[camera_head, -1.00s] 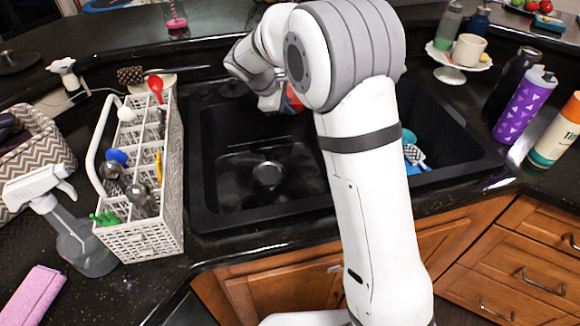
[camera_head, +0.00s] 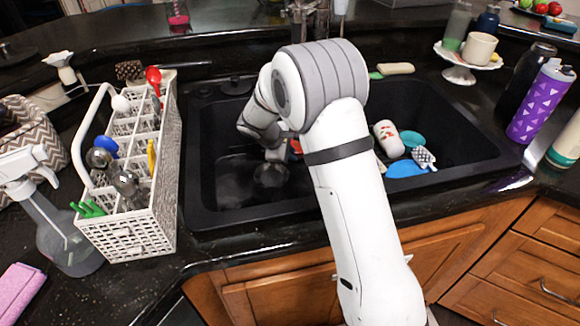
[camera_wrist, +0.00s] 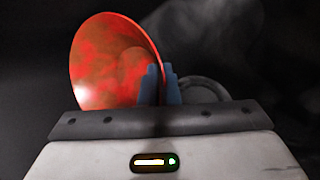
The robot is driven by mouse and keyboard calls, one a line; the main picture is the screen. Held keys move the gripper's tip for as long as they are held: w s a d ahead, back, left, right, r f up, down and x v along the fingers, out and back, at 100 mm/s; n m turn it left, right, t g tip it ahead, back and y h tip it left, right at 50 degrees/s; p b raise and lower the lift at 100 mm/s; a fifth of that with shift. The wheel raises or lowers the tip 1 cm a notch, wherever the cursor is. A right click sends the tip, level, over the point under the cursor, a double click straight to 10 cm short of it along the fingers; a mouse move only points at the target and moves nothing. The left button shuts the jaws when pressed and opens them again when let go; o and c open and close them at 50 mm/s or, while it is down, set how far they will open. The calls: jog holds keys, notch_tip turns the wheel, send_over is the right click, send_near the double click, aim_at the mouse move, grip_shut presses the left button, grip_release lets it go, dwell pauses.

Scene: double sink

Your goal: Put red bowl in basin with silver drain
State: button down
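The red bowl (camera_wrist: 105,62) is large in the wrist view, tipped on its side. My gripper (camera_wrist: 162,82) has its blue fingers close together on the bowl's rim. In the head view my gripper (camera_head: 277,155) points down inside the left basin (camera_head: 215,195), and only a small red bit of the bowl (camera_head: 296,146) shows beside my arm. The round silver drain (camera_head: 270,175) lies on that basin's floor, just below the gripper. A curved grey ring shows behind the fingers in the wrist view. I cannot tell whether the bowl touches the basin.
The right basin (camera_head: 455,135) holds a red and white cup (camera_head: 388,138) and blue dishes (camera_head: 406,169). A white utensil caddy (camera_head: 145,235) stands close to the left basin's left side. Bottles (camera_head: 540,102) and a white cake stand (camera_head: 467,62) are at the right.

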jog(key=shift+f, duration=2.4)
jog(key=shift+f+b, duration=0.15)
jog(key=shift+b, duration=0.2)
jog(key=shift+f, duration=0.15)
jog(key=c, duration=1.7)
grip_release()
jog(key=shift+r, duration=0.35)
jog(key=p+v, duration=0.1)
jog(key=v, duration=1.1)
